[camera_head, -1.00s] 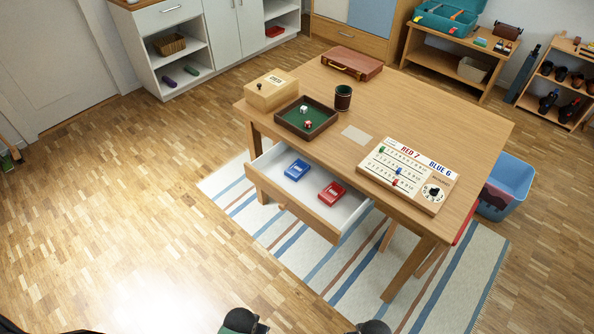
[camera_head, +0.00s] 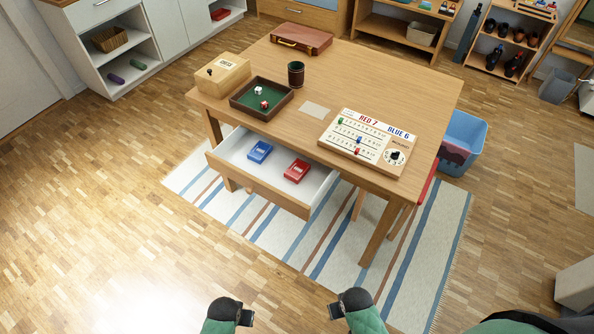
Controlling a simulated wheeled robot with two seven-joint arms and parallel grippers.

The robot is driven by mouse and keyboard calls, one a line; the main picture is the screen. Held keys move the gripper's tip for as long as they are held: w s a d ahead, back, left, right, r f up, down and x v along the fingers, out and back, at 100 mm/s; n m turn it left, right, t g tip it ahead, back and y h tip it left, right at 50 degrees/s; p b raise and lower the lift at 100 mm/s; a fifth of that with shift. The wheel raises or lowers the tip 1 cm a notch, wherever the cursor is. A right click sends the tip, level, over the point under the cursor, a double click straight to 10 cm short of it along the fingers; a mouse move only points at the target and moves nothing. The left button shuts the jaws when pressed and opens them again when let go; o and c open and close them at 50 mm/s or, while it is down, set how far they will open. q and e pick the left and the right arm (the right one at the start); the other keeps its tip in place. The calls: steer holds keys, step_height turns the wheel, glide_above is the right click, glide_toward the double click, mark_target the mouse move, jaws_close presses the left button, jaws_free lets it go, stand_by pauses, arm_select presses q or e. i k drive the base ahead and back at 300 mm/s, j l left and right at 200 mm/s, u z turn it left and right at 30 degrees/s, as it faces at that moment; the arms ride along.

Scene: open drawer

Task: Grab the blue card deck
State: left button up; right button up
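The blue card deck (camera_head: 260,152) lies flat inside the open drawer (camera_head: 258,188) of the wooden table, in its left half. A red card deck (camera_head: 297,171) lies to its right in the same drawer. My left gripper (camera_head: 248,317) and my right gripper (camera_head: 333,312) are at the bottom of the view, in front of the drawer and well apart from both decks. The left gripper's fingers are too small and dark to tell their opening. The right gripper's fingers are likewise unclear.
On the table (camera_head: 376,84) stand a dice tray (camera_head: 286,103), a wooden box (camera_head: 222,75), a dice cup (camera_head: 296,74), a scoreboard (camera_head: 367,141) and a brown case (camera_head: 301,38). A blue bin (camera_head: 463,143) stands right of the table. Floor before the drawer is clear.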

mark_target(260, 151)
steer(key=j+z, duration=0.3)
steer(key=j, duration=0.6)
steer(key=j+z, duration=0.3)
steer(key=j, duration=0.6)
steer(key=k, duration=0.05)
